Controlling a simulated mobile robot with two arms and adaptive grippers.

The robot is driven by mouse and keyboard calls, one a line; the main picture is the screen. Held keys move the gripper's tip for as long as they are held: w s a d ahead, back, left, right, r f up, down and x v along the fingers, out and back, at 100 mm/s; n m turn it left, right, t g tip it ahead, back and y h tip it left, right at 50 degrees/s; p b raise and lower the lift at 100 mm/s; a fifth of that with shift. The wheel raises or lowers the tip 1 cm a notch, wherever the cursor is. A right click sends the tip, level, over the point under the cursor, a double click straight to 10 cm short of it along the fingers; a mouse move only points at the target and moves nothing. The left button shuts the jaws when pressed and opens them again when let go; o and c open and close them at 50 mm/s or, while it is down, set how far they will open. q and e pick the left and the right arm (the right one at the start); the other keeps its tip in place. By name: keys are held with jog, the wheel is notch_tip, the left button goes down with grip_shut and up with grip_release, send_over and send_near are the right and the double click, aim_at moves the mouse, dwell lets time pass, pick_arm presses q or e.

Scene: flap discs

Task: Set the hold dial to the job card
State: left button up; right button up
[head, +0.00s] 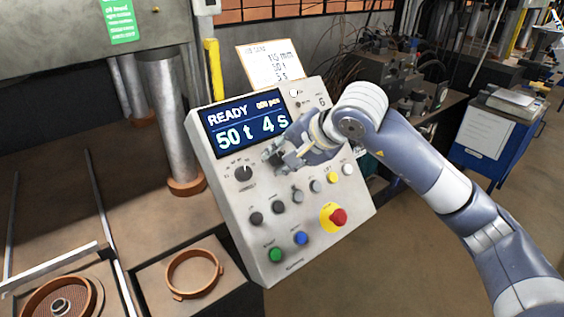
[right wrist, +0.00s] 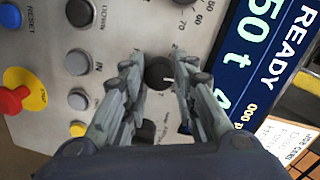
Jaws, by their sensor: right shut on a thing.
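The control panel (head: 225,185) has a blue display (head: 245,125) reading READY, 50 t and 4 s. A white job card (head: 270,64) stands behind the panel; its lines look like 110 or 115 mm, 50 t and 5 s. My right gripper (head: 272,156) is at the panel just below the display. In the right wrist view its fingers are closed around a black dial (right wrist: 159,73) with a white pointer line. In the head view the gripper hides this dial. The job card also shows in the right wrist view (right wrist: 288,140). My left gripper is not in view.
Another black dial (head: 243,173) sits left of the gripper. Several buttons lie below, with a green button (head: 276,254), a blue button (head: 301,238) and a red emergency stop (head: 338,217). A press column (head: 168,110) stands left; a blue cabinet (head: 490,135) stands right.

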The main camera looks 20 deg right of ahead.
jog(key=m+b, duration=0.2)
jog(key=shift+f+b, duration=0.25)
jog(key=shift+b, duration=0.1)
jog(key=shift+r+m+b, duration=0.2)
jog(key=shift+m+b, duration=0.95)
jog(key=shift+m, duration=0.05)
jog(key=o, duration=1)
jog(key=shift+o, duration=0.4)
jog(key=shift+s+r, duration=0.1)
jog(key=v, duration=1.2)
jog(key=shift+d, duration=0.15)
